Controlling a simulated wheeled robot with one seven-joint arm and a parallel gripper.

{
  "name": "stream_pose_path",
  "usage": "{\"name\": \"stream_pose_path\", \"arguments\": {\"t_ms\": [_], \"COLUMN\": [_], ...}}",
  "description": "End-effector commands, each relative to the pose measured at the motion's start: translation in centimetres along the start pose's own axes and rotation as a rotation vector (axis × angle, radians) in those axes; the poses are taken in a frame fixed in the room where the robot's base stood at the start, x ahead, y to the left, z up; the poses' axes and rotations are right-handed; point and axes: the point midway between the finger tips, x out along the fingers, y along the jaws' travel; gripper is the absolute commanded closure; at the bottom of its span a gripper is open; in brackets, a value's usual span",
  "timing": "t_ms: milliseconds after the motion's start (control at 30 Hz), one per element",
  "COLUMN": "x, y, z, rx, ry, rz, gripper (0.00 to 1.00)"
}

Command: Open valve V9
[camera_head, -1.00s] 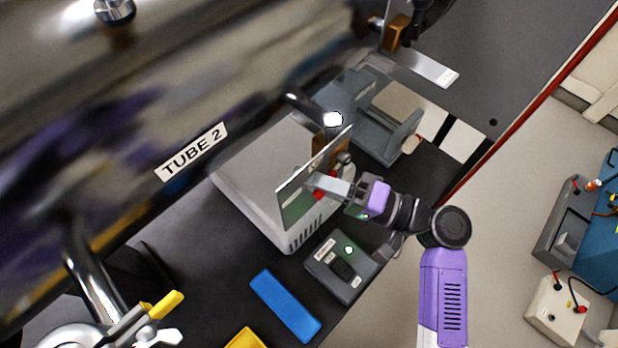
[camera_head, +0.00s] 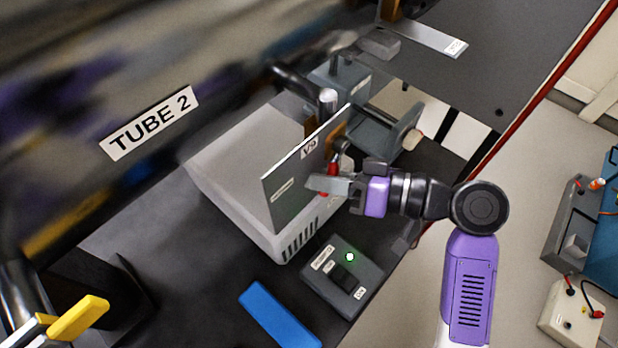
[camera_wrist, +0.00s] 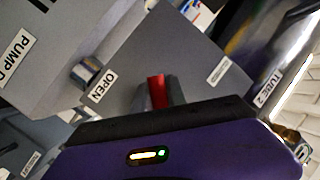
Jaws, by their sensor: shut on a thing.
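The V9 valve panel (camera_head: 292,178) is an upright grey plate with a V9 label near its top edge. It stands in front of a light grey box. A red handle (camera_head: 332,171) shows at the plate's right face. My gripper (camera_head: 328,184) reaches in from the right and is shut on the red handle, covering part of it. In the wrist view the red handle (camera_wrist: 158,92) stands up between my fingers. An OPEN label (camera_wrist: 102,87) is on the plate to its left; another small label to its right is too blurred to read.
A control box (camera_head: 341,277) with a green light sits below my gripper. A blue bar (camera_head: 278,314) lies on the dark bench left of it. The large TUBE 2 pipe (camera_head: 120,90) fills the upper left. A grey bracket (camera_head: 392,128) stands behind the panel.

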Motion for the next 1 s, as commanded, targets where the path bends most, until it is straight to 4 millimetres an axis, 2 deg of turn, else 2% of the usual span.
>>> {"name": "stream_pose_path", "arguments": {"t_ms": [567, 600, 700, 1000], "x": [-0.06, -0.06, -0.05, -0.05], "y": [0.33, 0.32, 0.31, 0.28], "z": [0.15, 0.15, 0.14, 0.04], "rx": [-0.031, -0.031, -0.031, -0.033], "ry": [-0.01, -0.01, -0.009, -0.007], "rz": [0.015, 0.015, 0.015, 0.014], "gripper": [1.0, 0.81, 0.61, 0.61]}}
